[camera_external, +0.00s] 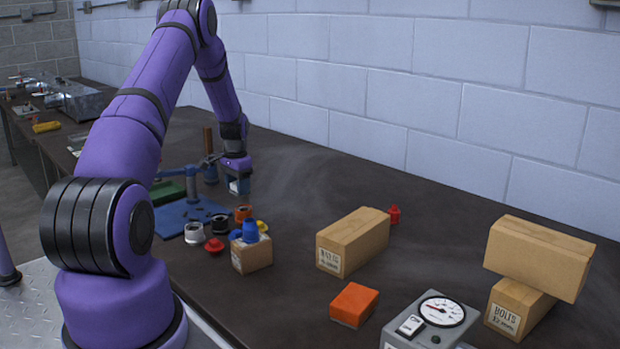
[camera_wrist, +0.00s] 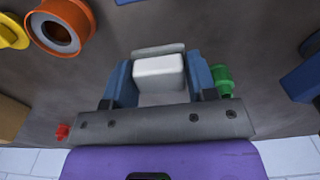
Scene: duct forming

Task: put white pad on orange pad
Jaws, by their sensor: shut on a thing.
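The white pad (camera_wrist: 160,72) is a small white block between the two blue fingers of my gripper (camera_wrist: 158,84) in the wrist view. The fingers are shut on it from both sides. In the external view my gripper (camera_external: 238,186) points down above the far part of the bench, and the pad in it is mostly hidden there. The orange pad (camera_external: 354,304) is an orange block lying flat on the bench toward the front, well to the right of my gripper. I cannot make it out in the wrist view.
A gauge unit (camera_external: 430,322) stands just right of the orange pad. Several small fittings and a small box (camera_external: 252,256) lie left of centre. Bench around the orange pad's left is clear.

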